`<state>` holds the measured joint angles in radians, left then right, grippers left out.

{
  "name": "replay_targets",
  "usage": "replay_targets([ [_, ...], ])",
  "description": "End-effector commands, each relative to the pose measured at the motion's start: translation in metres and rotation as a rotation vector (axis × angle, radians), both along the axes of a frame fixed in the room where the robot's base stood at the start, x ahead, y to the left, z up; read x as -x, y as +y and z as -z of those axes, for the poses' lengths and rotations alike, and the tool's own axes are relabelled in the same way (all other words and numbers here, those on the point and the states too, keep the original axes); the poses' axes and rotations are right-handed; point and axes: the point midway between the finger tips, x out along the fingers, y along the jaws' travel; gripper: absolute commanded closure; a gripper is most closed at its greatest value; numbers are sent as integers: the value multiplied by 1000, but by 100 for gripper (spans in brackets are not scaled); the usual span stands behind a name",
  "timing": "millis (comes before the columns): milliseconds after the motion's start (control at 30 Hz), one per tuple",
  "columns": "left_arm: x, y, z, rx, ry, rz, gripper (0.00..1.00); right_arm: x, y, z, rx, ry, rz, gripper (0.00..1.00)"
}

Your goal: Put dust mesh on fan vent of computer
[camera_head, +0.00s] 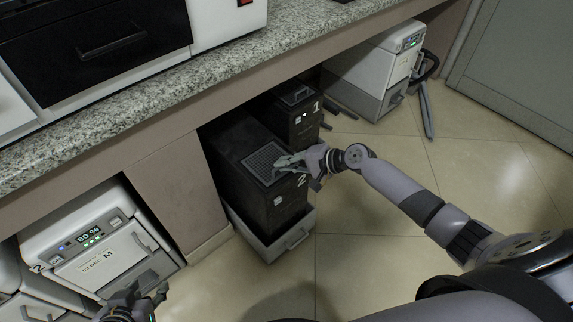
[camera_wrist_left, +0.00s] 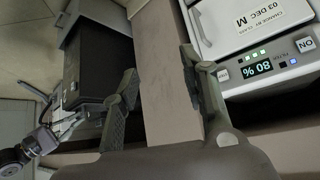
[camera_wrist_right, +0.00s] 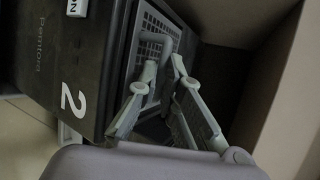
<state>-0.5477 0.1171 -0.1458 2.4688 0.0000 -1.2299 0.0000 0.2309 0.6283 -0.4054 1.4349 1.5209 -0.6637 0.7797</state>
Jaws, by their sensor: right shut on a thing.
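The black computer marked 2 (camera_head: 240,195) stands under the counter; its side also shows in the right wrist view (camera_wrist_right: 50,60). The grey-framed dust mesh (camera_head: 262,166) lies on or just above its top; in the right wrist view the mesh (camera_wrist_right: 152,45) lies close along that face. I cannot tell whether it sits flush, and the vent beneath is hidden. My right gripper (camera_head: 283,163) is shut on the mesh at its near side, fingertips (camera_wrist_right: 163,66) at the grid. My left gripper (camera_head: 150,298) is open and empty, low at the left; its spread fingers show in the left wrist view (camera_wrist_left: 160,72).
A second black computer marked 1 (camera_head: 292,122) stands behind. The granite counter edge (camera_head: 200,92) overhangs both. A pale tray-like base (camera_head: 275,245) is under computer 2. A white machine (camera_head: 95,250) stands at left, another (camera_head: 372,68) at back. The floor (camera_head: 370,265) at right is clear.

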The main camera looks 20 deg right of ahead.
Motion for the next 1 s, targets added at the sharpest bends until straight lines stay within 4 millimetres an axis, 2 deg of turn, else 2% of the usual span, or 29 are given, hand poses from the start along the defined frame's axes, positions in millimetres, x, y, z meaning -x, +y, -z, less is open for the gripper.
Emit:
replay_targets([
  [33, 0, 0, 0, 0, 1, 0, 60, 0, 0, 0, 0, 2, -1, 100],
  [67, 0, 0, 0, 0, 1, 0, 60, 0, 0, 1, 0, 2, -1, 92],
  [100, 0, 0, 0, 0, 1, 0, 60, 0, 0, 1, 0, 2, -1, 90],
  [367, 0, 0, 0, 0, 2, 0, 60, 0, 0, 0, 0, 1, 0, 73],
  [767, 4, 1, 1, -5, 24, -2, 60, 4, -4, -3, 1, 2, 1, 73],
  [1000, 48, 16, 16, -50, 233, -20, 60, 28, -29, -22, 3, 3, 1, 73],
])
